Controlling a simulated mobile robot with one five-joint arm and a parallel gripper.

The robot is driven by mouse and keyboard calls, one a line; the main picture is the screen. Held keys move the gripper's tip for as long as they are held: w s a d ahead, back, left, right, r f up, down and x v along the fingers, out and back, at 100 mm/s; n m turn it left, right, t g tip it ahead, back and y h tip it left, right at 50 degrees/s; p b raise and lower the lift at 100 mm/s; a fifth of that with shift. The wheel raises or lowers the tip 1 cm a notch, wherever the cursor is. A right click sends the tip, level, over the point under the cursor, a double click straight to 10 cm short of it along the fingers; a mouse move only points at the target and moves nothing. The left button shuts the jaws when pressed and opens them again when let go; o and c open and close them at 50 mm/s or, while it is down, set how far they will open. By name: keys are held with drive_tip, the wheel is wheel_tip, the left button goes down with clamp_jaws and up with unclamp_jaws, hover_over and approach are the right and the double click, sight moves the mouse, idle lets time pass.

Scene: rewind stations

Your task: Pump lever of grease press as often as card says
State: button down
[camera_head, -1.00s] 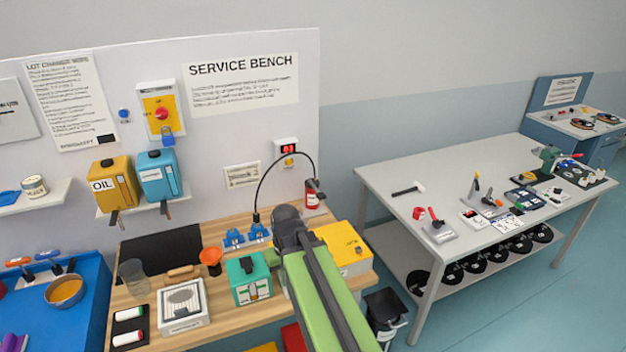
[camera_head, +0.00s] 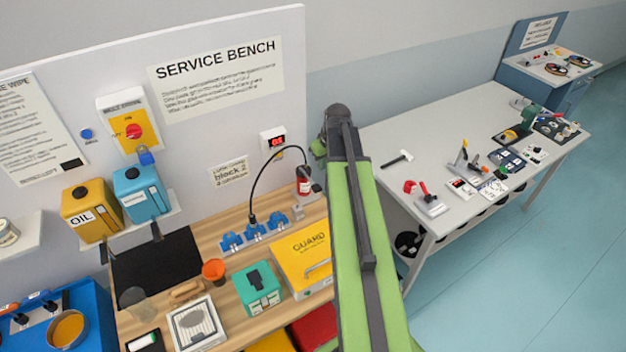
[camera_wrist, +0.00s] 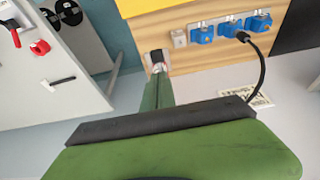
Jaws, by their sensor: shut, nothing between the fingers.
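A small device with a red lever on a grey base (camera_head: 430,204) stands at the near left of the grey table. I cannot tell whether it is the grease press. A red lever (camera_wrist: 12,32) also shows at the left of the wrist view. White cards (camera_head: 494,187) lie farther along the table, too small to read. My green arm crosses the middle of the head view and hides its own end.
The grey table (camera_head: 400,138) also holds a hammer (camera_head: 397,158) and several tools. The wooden service bench at left carries a yellow GUARD box (camera_head: 300,258), a green box (camera_head: 258,288) and blue sockets (camera_head: 255,232) with a black cable. Open floor (camera_head: 540,240) lies at right.

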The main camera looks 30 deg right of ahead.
drive_tip(key=b, duration=1.4)
approach(317, 190)
drive_tip(key=x, duration=0.6)
drive_tip(key=shift+w+a+f, duration=0.1)
drive_tip(key=shift+w+f, duration=0.05)
drive_tip(key=shift+f, duration=0.05)
